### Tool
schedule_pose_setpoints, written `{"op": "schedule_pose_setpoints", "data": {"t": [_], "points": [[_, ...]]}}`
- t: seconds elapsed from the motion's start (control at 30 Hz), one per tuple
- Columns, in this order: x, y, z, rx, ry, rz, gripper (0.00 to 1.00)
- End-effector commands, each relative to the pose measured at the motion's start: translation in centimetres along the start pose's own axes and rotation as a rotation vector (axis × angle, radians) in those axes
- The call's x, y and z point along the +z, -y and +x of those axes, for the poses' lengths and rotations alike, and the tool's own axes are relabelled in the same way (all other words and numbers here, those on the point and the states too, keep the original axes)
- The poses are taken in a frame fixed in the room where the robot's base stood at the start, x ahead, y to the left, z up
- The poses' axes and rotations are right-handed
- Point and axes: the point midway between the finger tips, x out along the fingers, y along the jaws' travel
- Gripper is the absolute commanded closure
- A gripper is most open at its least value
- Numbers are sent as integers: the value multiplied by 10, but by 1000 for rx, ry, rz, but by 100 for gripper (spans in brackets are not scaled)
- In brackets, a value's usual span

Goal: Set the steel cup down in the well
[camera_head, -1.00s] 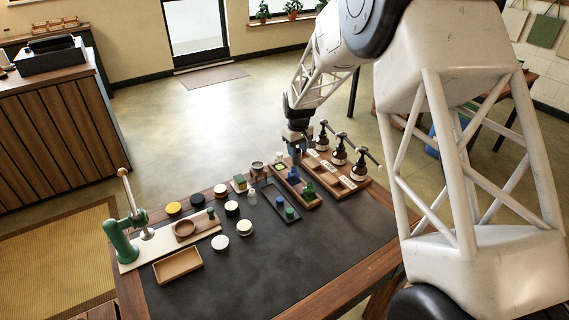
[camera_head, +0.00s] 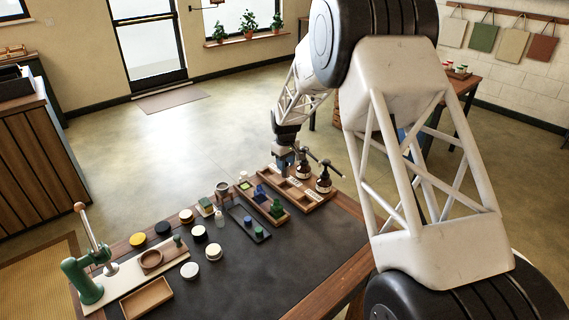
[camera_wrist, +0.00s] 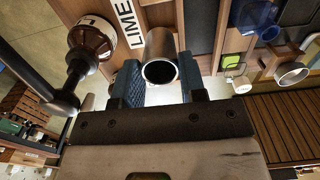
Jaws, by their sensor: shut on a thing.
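My gripper (camera_wrist: 160,88) is shut on the steel cup (camera_wrist: 160,44), with a blue finger pad on either side of it. In the wrist view I look into the cup's round, dark open end. In the head view my gripper (camera_head: 285,162) is over the far end of the wooden bottle tray (camera_head: 311,207), and the cup cannot be made out there. The tray has shallow recesses and white labels; a "LIME" label (camera_wrist: 125,23) lies just left of the cup. I cannot tell which recess is the well, or whether the cup touches the tray.
Brown pump bottles (camera_head: 324,183) stand along the tray; one is close left of the cup in the wrist view (camera_wrist: 92,38). A metal cup on a wooden stand (camera_wrist: 290,72) is at the right. A tray with blue and green pieces (camera_head: 279,216) lies beside the bottle tray. The front mat (camera_head: 270,265) is clear.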

Motion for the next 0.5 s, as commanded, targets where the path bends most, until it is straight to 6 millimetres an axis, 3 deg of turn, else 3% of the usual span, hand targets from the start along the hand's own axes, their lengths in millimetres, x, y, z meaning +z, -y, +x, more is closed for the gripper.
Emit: {"op": "schedule_pose_setpoints", "data": {"t": [0.5], "points": [[0, 0, 17, 0, 1, 0, 83]]}}
